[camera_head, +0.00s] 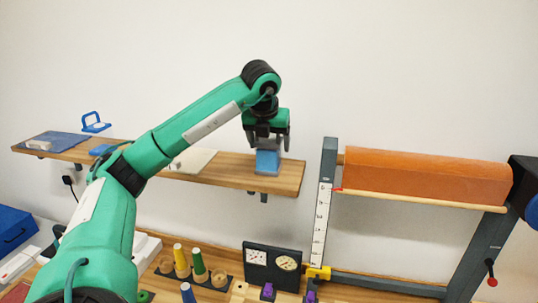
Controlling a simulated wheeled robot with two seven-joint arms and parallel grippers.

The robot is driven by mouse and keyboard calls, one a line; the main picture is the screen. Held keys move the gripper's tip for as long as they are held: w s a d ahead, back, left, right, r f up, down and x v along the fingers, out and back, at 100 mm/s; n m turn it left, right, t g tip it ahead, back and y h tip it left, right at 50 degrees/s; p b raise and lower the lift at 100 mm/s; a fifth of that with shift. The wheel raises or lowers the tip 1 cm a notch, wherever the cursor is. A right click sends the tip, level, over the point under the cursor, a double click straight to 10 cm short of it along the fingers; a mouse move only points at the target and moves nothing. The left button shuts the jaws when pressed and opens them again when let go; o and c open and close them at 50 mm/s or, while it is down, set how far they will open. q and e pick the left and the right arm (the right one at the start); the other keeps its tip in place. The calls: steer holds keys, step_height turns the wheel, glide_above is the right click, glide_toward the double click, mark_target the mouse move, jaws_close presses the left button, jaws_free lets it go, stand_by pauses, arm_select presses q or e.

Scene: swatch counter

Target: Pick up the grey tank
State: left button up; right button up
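My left arm reaches up from the lower left, and my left gripper (269,143) points down over the right end of the wooden shelf (225,168). Its fingers are apart. A small blue box-like thing (267,162) stands on the shelf right below and between the fingertips; I cannot tell if they touch it. I see nothing plainly grey that I can name as the grey tank; this box looks blue with a duller lower part. My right gripper is not in view.
A cream sheet (191,160) and blue mat (55,141) lie on the shelf. Below stand thread cones (199,264) and a dial panel (272,263).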

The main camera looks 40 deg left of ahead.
mark_target(269, 140)
arm_select(q)
steer(key=c, duration=0.9)
steer(key=shift+r, duration=0.2)
step_height(269, 140, up, 6)
steer(key=shift+f+b, duration=0.15)
steer(key=shift+b, duration=0.9)
steer(key=shift+r+p, duration=1.1)
steer(key=shift+r, duration=5.75)
